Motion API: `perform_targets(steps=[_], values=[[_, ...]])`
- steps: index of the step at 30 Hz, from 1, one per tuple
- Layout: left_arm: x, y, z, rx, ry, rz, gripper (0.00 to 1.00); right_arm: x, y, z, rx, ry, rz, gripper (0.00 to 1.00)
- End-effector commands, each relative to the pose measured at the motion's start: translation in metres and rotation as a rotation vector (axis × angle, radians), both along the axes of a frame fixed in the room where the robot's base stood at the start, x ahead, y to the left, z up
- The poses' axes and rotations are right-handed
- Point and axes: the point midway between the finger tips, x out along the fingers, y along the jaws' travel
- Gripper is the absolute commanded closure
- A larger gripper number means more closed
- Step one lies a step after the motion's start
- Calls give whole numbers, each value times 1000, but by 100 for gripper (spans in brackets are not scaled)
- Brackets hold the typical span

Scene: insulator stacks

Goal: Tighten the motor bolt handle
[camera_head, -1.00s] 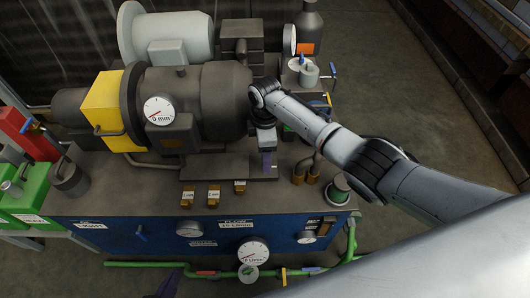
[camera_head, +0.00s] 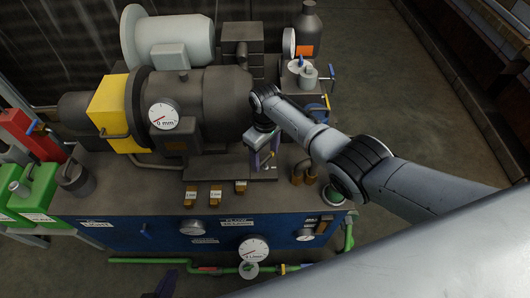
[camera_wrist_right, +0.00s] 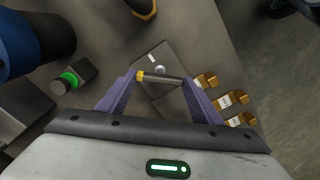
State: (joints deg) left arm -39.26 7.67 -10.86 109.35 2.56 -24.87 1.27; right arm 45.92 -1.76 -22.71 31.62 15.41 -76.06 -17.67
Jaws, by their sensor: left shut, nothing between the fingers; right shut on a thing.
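The motor (camera_head: 200,100) is a large dark cylinder with a yellow box and a round dial, on a blue-fronted bench. My right gripper (camera_head: 265,156) is beside the motor's right end, its purple fingers pointing down toward the base plate. In the right wrist view, the right gripper (camera_wrist_right: 161,92) is shut across a short grey bar with a yellow end, which looks like the bolt handle (camera_wrist_right: 165,78). A round bolt head (camera_wrist_right: 160,70) shows just beyond the bar. My left gripper (camera_head: 167,285) shows only as a dark purple tip at the bottom edge; it is shut and empty.
Several small brass labelled blocks (camera_head: 215,195) stand along the bench's front edge. A green pipe (camera_head: 150,261) with valves runs below the front. Green cans (camera_head: 38,188) are at the left. Grey and dark bottles stand at the back right. Open floor lies at the right.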

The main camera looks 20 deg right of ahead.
Motion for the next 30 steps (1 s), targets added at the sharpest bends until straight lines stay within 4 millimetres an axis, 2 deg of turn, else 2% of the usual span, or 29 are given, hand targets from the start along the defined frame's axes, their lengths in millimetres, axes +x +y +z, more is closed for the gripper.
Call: perform_targets(steps=[18, 30], values=[[-1, 0, 11, 2, 3, -2, 100, -1, 0, 1, 0, 4, -569, 63], [-1, 0, 13, 2, 3, -3, 100, -1, -1, 0, -2, 3, -793, 63]])
